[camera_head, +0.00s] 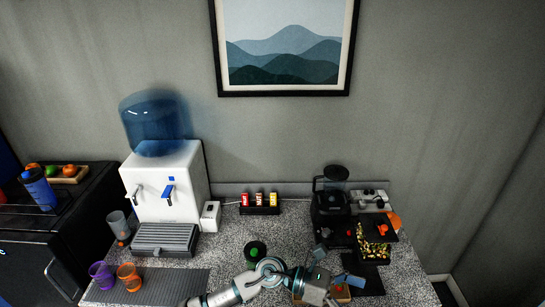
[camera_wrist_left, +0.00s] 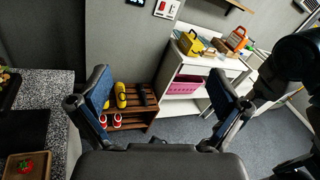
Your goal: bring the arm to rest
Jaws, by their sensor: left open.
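My left arm (camera_head: 240,290) reaches from the lower left across the front of the speckled counter (camera_head: 215,262). Its left gripper (camera_head: 348,281) is over the counter's front right part, close to a small wooden tray that it partly hides. In the left wrist view the left gripper (camera_wrist_left: 160,100) is open, its two blue-padded fingers wide apart with nothing between them. Beyond the fingers that view shows the floor and furniture. My right gripper is not in view.
A water dispenser (camera_head: 165,190) and cups (camera_head: 130,277) stand at left. A black coffee machine (camera_head: 331,210) and a snack box (camera_head: 375,240) stand at right. A dark green-topped jar (camera_head: 255,251) is near the arm. A shoe rack (camera_wrist_left: 130,105) and white cart (camera_wrist_left: 195,75) are off the counter.

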